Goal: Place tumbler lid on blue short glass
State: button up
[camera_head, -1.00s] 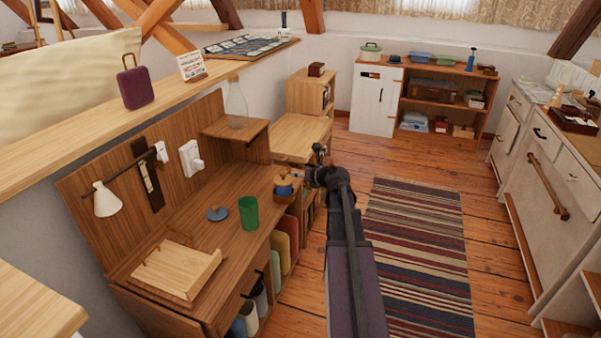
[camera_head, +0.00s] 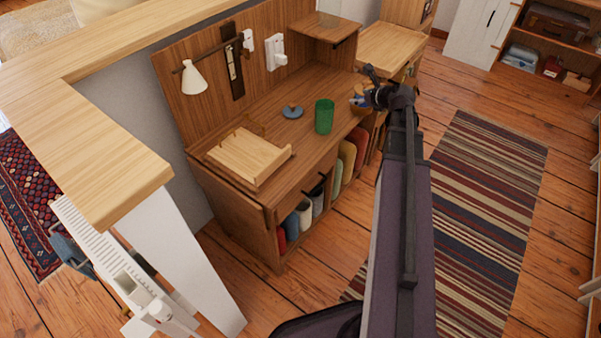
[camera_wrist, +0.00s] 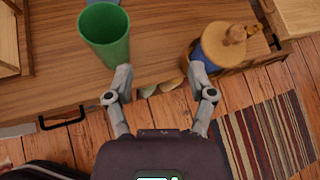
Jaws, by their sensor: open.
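A flat blue disc with a brown knob, which looks like a lid (camera_head: 292,111), lies on the wooden desk behind and left of a green tumbler (camera_head: 324,117). The green tumbler stands upright and also shows at upper left in the wrist view (camera_wrist: 106,36). A blue short glass (camera_wrist: 210,48) sits in a round wooden holder at the desk's right end. A tan, knobbed wooden piece (camera_wrist: 224,42) covers its top; I cannot tell whether it is a lid resting on it. My gripper (camera_wrist: 160,84) is open and empty, its fingers in front of the desk edge between tumbler and glass.
The desk (camera_head: 250,130) carries a wooden tray (camera_head: 248,158) at left and a white wall lamp (camera_head: 193,78) behind. A raised shelf (camera_head: 325,27) stands at the back right. A striped rug (camera_head: 480,200) covers open floor to the right. A pale wooden ledge (camera_head: 110,180) is at left.

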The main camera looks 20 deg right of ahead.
jog(key=s+a+f+n+g, duration=0.2)
jog(key=s+a+n, duration=0.1)
jog(key=a+n, duration=0.4)
jog(key=s+a+f+n+g, duration=0.3)
jog(key=s+a+n, duration=0.1)
jog(key=a+n, duration=0.3)
jog(key=s+a+f+n+g, duration=0.2)
jog(key=s+a+n+g, duration=0.1)
jog(key=a+n, duration=0.3)
jog(key=shift+s+a+f+n, duration=0.2)
jog(key=shift+s+a, duration=0.1)
jog(key=shift+a, duration=0.2)
jog(key=shift+s+a+f+n, duration=0.1)
jog(key=shift+s+a+n, duration=0.15)
jog(key=shift+a, duration=0.25)
jog(key=s+a+f+n+g+h, duration=0.1)
jog(key=s+a+n+g+h, duration=0.1)
jog(key=s+n, duration=0.6)
jog(key=a+n+g, duration=0.1)
jog(key=a, duration=0.1)
jog(key=shift+a+h, duration=0.3)
jog(key=shift+h, duration=0.1)
jog(key=shift+f+n, duration=0.1)
jog(key=shift+n, duration=0.15)
